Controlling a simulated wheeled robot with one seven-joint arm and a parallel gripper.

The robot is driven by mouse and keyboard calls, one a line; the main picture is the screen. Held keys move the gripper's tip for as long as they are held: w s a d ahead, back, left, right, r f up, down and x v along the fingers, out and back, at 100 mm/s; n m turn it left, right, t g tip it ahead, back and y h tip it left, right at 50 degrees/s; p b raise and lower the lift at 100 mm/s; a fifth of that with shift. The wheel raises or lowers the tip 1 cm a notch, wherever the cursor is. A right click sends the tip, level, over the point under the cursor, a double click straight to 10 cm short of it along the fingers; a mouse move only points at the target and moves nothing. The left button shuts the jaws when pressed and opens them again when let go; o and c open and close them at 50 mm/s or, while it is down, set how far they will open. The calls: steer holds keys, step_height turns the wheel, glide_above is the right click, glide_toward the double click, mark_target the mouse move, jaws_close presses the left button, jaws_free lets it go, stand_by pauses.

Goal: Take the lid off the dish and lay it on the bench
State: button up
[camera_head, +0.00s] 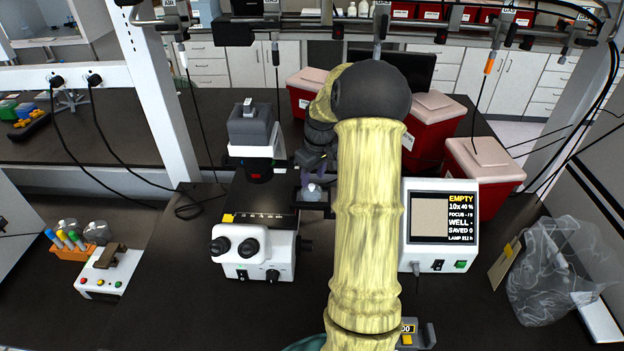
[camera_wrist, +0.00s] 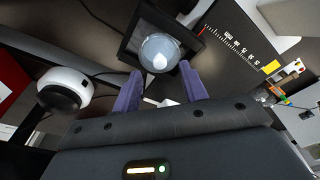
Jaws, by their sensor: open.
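A round, clear dish (camera_wrist: 160,52) with a pale knob-like centre sits in a dark square holder (camera_wrist: 133,46), ahead of my fingertips in the wrist view. Lid and dish cannot be told apart. In the head view the dish (camera_head: 311,192) is small and pale, just right of the microscope stage. My gripper (camera_wrist: 161,68) is open, its two purple fingers apart with nothing held between them. The fingertips reach toward the dish's near edge; whether they touch it cannot be told. In the head view my arm hides part of my gripper (camera_head: 316,172).
A microscope (camera_head: 255,245) stands left of the dish. A display unit (camera_head: 408,245) reading EMPTY stands to the right. Red bins (camera_head: 487,190) line the back. An orange tube rack (camera_head: 70,250) is far left, a clear bag (camera_head: 560,270) far right.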

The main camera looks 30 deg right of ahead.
mark_target(312, 185)
steer(key=shift+w+f+p, duration=0.15)
steer(key=shift+f+p, duration=0.05)
steer(key=shift+f, duration=0.7)
steer(key=shift+w+f+p, duration=0.1)
steer(key=shift+f+p, duration=0.1)
steer(key=shift+f, duration=0.65)
jaws_close()
